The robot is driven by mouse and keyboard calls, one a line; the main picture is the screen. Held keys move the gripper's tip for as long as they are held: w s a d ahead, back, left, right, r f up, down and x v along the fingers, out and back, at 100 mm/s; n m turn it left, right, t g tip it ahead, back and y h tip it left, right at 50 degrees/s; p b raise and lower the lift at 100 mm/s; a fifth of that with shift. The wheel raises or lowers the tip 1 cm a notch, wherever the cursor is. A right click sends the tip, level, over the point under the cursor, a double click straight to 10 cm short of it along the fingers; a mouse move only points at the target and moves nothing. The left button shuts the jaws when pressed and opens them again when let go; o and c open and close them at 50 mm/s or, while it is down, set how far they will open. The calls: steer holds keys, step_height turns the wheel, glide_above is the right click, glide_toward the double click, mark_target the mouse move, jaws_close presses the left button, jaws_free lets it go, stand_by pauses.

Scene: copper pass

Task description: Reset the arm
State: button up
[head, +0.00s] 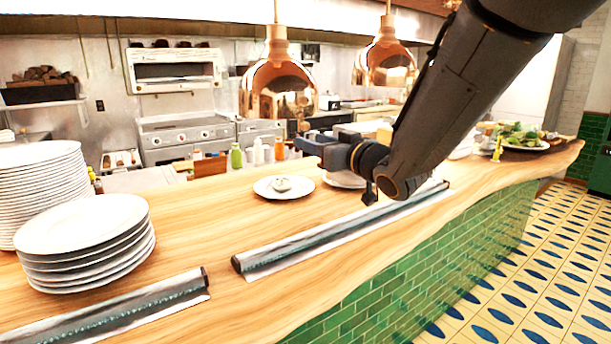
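My arm reaches in from the top right of the head view and bends down over the wooden counter (200,240). My gripper (303,145) is at its end, near the middle of the picture, pointing left. It hovers above the counter, over or behind a white plate (262,188) with a small pale item (283,184) on it. The fingers are small and dark here, and I cannot tell whether they are apart or together. I see nothing clearly held. A second white plate (343,180) is partly hidden behind my wrist.
Plate stacks (85,240) stand at the left. Two copper lamps (278,92) hang close to my gripper and arm. Bottles (236,157) stand behind. A long dark strip (300,245) lies along the front edge. A plate of greens (520,138) is at the far right.

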steer(key=s+d+f+m+g+h, duration=0.1)
steer(key=s+d+f+h, duration=0.1)
steer(key=d+f, duration=0.2)
steer(key=s+d+f+m+g+h, duration=0.2)
steer(key=d+f+h, duration=0.1)
steer(key=f, duration=0.3)
steer(key=s+d+f+m+g+h, duration=0.1)
steer(key=s+d+f+h, duration=0.2)
steer(key=d+f, duration=0.3)
steer(key=shift+m+g, duration=0.3)
steer(key=s+d+f+m+g+h, duration=0.1)
steer(key=s+f+g, duration=0.3)
steer(key=s, duration=0.7)
steer(key=s+d+f+m+g+h, duration=0.1)
steer(key=s+d+f+g, duration=0.2)
steer(key=s+f+g, duration=0.2)
steer(key=s+f, duration=0.3)
steer(key=s, duration=0.3)
steer(key=shift+s+d, duration=0.15)
steer(key=shift+s, duration=0.05)
